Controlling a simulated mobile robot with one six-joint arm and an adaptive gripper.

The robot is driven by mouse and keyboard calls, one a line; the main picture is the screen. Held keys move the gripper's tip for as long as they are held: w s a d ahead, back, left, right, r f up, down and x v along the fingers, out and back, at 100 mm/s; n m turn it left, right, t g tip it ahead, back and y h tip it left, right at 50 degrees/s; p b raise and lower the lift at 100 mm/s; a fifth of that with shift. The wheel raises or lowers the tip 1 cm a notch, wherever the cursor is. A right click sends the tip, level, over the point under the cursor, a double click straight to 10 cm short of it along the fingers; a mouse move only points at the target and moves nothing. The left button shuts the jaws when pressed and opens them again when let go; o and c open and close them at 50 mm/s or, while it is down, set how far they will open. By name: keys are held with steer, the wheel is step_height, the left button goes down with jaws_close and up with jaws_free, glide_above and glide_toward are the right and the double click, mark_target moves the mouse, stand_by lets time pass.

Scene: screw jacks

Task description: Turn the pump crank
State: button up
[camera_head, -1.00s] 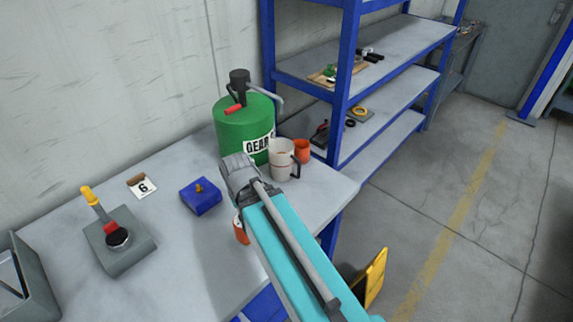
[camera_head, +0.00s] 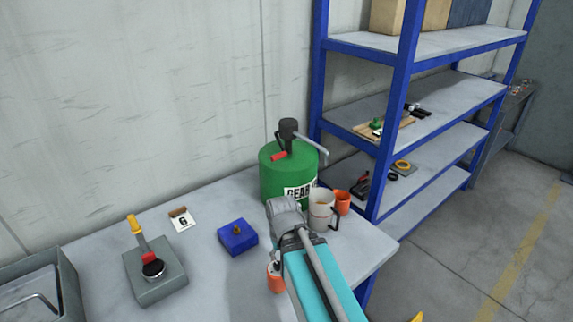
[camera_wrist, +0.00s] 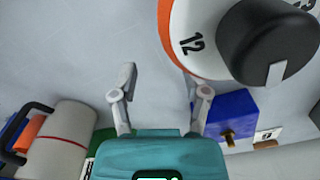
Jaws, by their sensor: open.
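The green drum (camera_head: 287,178), labelled GEAR, stands at the back right of the bench. A black hand pump (camera_head: 288,132) is on top of it, with a crank ending in a red grip (camera_head: 279,156) pointing left and a grey spout to the right. In the wrist view only a piece of the green drum (camera_wrist: 96,145) shows, and the crank is out of sight. My gripper (camera_wrist: 165,84) is open and empty over the bench. In the head view my arm hides the fingers; its grey joint is in front of the drum, apart from the crank.
A blue block (camera_head: 238,237) and a grey lever box (camera_head: 155,278) are left. An orange-white dial marked 12 (camera_wrist: 190,50) is close to my gripper. A blue shelf (camera_head: 392,130) stands right.

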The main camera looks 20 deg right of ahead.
step_height(320, 180, up, 8)
steer(key=p, duration=0.7)
steer(key=shift+f, duration=0.15)
steer(key=shift+r+p, duration=0.45)
steer(key=shift+r, duration=0.05)
